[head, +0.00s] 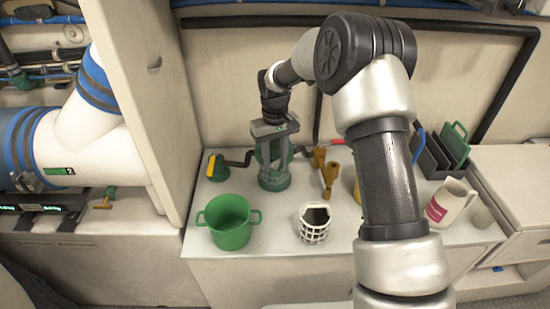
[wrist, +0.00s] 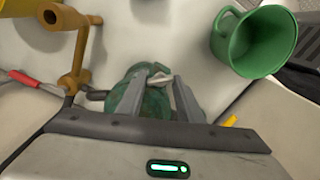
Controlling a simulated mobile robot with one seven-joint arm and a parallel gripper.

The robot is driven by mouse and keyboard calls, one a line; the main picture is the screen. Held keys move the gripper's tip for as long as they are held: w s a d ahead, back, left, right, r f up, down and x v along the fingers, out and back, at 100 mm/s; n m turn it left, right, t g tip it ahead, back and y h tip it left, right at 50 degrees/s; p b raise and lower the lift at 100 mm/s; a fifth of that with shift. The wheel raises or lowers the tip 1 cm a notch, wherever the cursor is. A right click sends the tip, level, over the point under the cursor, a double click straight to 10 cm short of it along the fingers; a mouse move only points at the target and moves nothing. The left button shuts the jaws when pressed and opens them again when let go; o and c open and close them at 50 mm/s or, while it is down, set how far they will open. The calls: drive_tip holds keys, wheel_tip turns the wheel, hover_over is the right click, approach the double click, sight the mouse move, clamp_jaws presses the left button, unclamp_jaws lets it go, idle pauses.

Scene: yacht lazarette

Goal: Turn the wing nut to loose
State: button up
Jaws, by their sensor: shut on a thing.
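The wing nut (wrist: 160,79) shows in the wrist view as a small pale piece between my fingertips, partly covered by them. It sits at the top of a round green strainer-like fitting (wrist: 155,104). In the head view this green fitting (head: 275,181) stands upright on the white counter. My gripper (head: 273,160) comes down over it from above, and in the wrist view my gripper (wrist: 158,82) is shut on the wing nut. In the head view the fingers and the fitting's frame hide the nut, and I cannot tell how tight it is.
A green two-handled bucket (head: 230,223) stands front left of the fitting, with a white slotted basket (head: 314,224) front right. A bronze fitting (head: 328,172) stands close on the right. A dark hose (head: 238,163) runs left to a green-and-yellow part (head: 217,168).

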sight(275, 161)
drive_tip(key=shift+w+d, duration=0.1)
idle(0.3)
drive_tip(key=o, duration=1)
wheel_tip(275, 161, up, 18)
drive_tip(key=shift+f+p, duration=0.25)
drive_tip(key=shift+p, duration=0.7)
